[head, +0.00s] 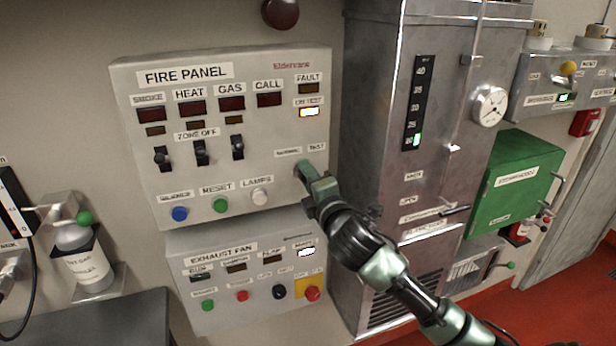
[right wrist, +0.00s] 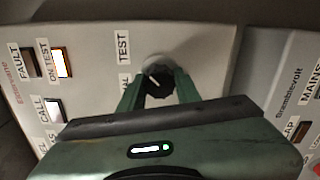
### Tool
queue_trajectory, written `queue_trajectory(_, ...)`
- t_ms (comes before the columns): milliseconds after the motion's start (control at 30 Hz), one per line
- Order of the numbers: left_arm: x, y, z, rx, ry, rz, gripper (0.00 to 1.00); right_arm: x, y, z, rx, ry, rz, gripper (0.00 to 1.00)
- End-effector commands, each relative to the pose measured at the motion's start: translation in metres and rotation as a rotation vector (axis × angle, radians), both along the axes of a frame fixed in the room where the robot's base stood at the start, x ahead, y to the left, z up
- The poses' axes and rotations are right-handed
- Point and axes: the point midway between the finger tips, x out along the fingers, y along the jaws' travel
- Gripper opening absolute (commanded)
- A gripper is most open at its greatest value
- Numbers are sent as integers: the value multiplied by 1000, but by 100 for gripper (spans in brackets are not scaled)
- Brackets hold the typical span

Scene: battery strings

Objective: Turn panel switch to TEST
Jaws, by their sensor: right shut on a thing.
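The fire panel (head: 220,75) is a pale box on the wall. Its switch, a dark round knob (right wrist: 158,84) with a white mark, sits below the NORMAL and TEST labels. In the wrist view the mark slants toward the TEST label (right wrist: 123,47). My right gripper (head: 304,174) is shut on this knob, one green finger on each side, as the right wrist view (right wrist: 158,92) shows. In the head view the gripper hides the knob. The ON TEST lamp (head: 309,112) is lit; the FAULT lamp (head: 308,88) is dark. My left gripper is not in view.
The exhaust fan panel (head: 215,313) is just below. A metal cabinet (head: 365,110) with a gauge (head: 490,105) stands close on the right. A green box (head: 522,180) is farther right. A bottle (head: 90,268) stands on a shelf at the left.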

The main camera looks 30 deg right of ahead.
Motion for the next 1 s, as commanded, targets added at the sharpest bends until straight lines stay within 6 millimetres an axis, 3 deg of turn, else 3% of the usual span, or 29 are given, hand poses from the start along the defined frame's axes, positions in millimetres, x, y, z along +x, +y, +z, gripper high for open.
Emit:
queue_trajectory(400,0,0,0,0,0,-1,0,0,0,-1,10,1,-1,0)
queue_trajectory(433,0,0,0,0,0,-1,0,0,0,-1,9,1,-1,38)
queue_trajectory(500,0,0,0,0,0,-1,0,0,0,-1,9,1,-1,54)
queue_trajectory(833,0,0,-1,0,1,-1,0,-2,1,-1,7,0,1,54)
queue_trajectory(1000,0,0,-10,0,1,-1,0,-20,5,-4,6,0,2,54)
